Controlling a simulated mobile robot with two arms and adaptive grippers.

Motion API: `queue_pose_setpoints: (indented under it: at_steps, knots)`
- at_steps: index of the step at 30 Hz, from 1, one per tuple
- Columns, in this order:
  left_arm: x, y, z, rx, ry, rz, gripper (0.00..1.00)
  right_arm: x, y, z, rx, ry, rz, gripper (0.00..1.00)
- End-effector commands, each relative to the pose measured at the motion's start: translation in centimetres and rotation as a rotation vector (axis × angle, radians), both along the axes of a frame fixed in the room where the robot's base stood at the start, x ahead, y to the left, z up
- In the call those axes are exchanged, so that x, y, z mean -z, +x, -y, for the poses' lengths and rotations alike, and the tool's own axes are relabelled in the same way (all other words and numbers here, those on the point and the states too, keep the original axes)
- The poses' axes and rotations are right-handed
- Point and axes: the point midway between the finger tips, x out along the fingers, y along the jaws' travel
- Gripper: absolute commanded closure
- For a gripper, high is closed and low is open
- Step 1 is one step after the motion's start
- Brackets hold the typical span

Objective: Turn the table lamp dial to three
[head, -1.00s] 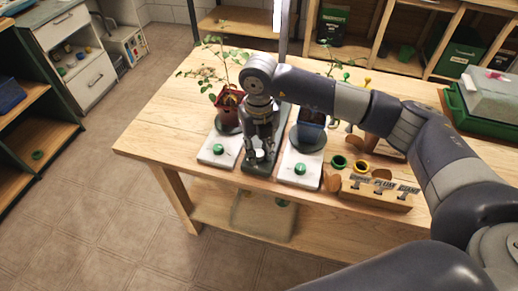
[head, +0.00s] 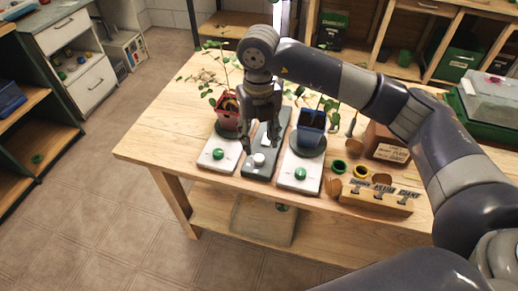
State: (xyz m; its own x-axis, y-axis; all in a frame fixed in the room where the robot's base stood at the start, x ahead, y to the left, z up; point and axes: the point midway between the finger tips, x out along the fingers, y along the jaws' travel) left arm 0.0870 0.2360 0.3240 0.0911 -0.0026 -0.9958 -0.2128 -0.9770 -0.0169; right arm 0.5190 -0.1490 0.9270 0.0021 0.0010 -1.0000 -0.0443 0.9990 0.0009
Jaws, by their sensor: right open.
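The table lamp's dark grey base (head: 262,171) lies on the wooden table between two white scales. A white dial (head: 259,159) sits near the front of this base. Its number marks are too small to read. The lamp's lit upright part (head: 278,15) shows at the top of the view, and my arm hides part of the lamp. My right gripper (head: 260,146) points down over the base, just behind the dial in the picture. Its fingers are spread and hold nothing. My left gripper is not in view.
A white scale with a green knob (head: 218,154) bears a red pot (head: 228,119) on the left. Another with a green knob (head: 300,173) bears a blue pot (head: 311,128) on the right. A wooden label block (head: 375,200) stands right. The table's left front is clear.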

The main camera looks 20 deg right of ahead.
Motion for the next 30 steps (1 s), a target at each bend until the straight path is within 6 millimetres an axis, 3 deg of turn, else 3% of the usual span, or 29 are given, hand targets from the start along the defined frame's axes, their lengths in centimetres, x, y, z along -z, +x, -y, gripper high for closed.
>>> queue_pose_setpoints:
  at_steps: [3,9,30]
  knots:
    - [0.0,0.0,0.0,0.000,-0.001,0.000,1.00,-2.4,0.0,0.0,-0.001,-0.001,0.002,0.54]
    - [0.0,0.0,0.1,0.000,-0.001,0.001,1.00,-4.9,0.0,0.0,0.000,0.000,0.000,0.54]
    - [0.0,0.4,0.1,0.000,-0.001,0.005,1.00,-5.4,0.0,0.0,-0.001,0.000,-0.002,0.54]
